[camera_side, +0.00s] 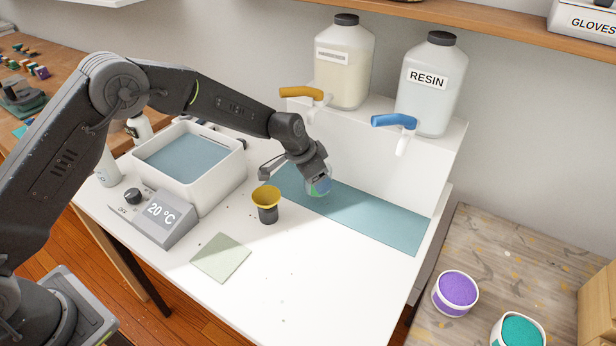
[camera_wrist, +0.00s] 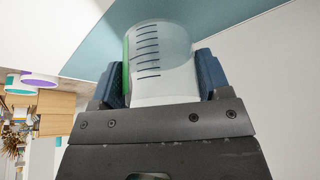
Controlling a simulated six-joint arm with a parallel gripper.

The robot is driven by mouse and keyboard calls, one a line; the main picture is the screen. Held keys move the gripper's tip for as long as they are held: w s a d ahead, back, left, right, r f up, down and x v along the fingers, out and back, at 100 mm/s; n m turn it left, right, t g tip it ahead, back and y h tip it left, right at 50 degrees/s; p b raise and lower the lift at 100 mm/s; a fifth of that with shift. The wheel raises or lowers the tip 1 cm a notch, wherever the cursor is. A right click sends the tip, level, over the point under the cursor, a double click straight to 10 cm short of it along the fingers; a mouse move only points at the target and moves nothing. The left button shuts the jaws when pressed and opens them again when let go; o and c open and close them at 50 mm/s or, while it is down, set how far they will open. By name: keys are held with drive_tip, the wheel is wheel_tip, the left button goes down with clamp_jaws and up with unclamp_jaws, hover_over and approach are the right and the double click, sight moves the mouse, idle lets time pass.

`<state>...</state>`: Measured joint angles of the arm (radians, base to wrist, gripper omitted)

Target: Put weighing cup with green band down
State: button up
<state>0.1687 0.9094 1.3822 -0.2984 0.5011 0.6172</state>
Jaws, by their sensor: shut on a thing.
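The weighing cup with green band (camera_wrist: 160,60) is clear, with black graduation marks and a green strip on its left side in the wrist view. My gripper (camera_wrist: 160,85) is shut on it, with a blue pad on each side. In the side view the cup (camera_side: 320,186) shows under my gripper (camera_side: 313,172), over the blue-green mat (camera_side: 375,220) below the dispensers. I cannot tell whether its base touches the mat.
A pale green square mat (camera_side: 221,257) lies in front. Dispensers with yellow (camera_side: 302,92) and blue (camera_side: 394,121) taps stand behind. A white water bath (camera_side: 205,180) is at left.

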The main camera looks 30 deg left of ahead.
drive_tip(key=shift+w+a, duration=0.45)
drive_tip(key=shift+a, duration=0.3)
drive_tip(key=shift+w+a, duration=0.45)
drive_tip(key=shift+a, duration=0.25)
drive_tip(key=shift+w+a+f, duration=0.1)
drive_tip(key=shift+f, duration=0.75)
drive_tip(key=shift+w+a+f, duration=0.1)
drive_tip(key=shift+f, duration=0.75)
drive_tip(key=shift+f, duration=0.15)
drive_tip(key=o, duration=1)
